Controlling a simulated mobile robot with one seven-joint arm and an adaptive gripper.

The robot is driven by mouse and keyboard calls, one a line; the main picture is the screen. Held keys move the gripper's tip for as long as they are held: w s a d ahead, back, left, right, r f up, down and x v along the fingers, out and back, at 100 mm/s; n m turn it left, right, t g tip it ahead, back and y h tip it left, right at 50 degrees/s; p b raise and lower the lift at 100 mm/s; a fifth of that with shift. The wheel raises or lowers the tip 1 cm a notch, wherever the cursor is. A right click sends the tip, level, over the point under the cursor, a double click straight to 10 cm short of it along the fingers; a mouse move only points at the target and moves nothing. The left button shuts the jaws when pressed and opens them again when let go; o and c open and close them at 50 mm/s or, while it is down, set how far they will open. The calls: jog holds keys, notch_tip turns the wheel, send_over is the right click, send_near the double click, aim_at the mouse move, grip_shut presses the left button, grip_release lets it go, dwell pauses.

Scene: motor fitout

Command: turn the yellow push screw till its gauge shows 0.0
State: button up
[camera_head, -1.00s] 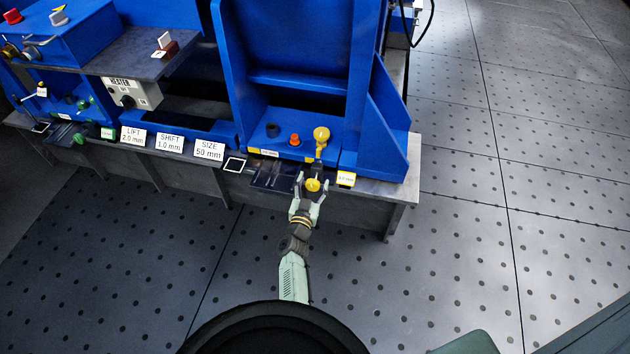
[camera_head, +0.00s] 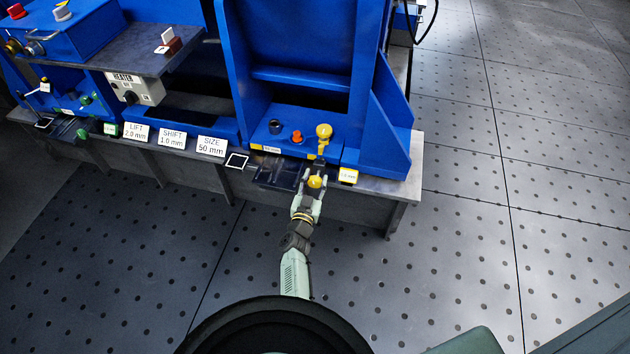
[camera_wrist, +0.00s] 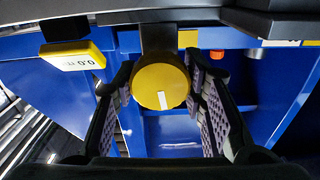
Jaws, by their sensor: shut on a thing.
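The yellow push screw (camera_head: 315,182) has a round yellow head at the front edge of the bench. My gripper (camera_head: 313,176) is shut on this head, one finger on each side; the fingers (camera_wrist: 160,78) also show in the wrist view. The yellow gauge (camera_head: 348,176) sits just right of the screw. In the wrist view the gauge (camera_wrist: 72,56) is upside down and its small text appears to read 0.0 mm.
A taller yellow knob (camera_head: 323,131) and an orange button (camera_head: 297,136) stand behind the screw. A blue frame (camera_head: 300,90) rises at the back. White label cards (camera_head: 172,138) line the edge to the left. The floor at right is clear.

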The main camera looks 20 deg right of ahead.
aim_at(315, 177)
jog(key=shift+m, duration=0.8)
jog(key=o, duration=1.2)
jog(key=shift+r, duration=0.1)
notch_tip(315, 177, up, 10)
jog(key=shift+f, duration=0.1)
dwell(1.0)
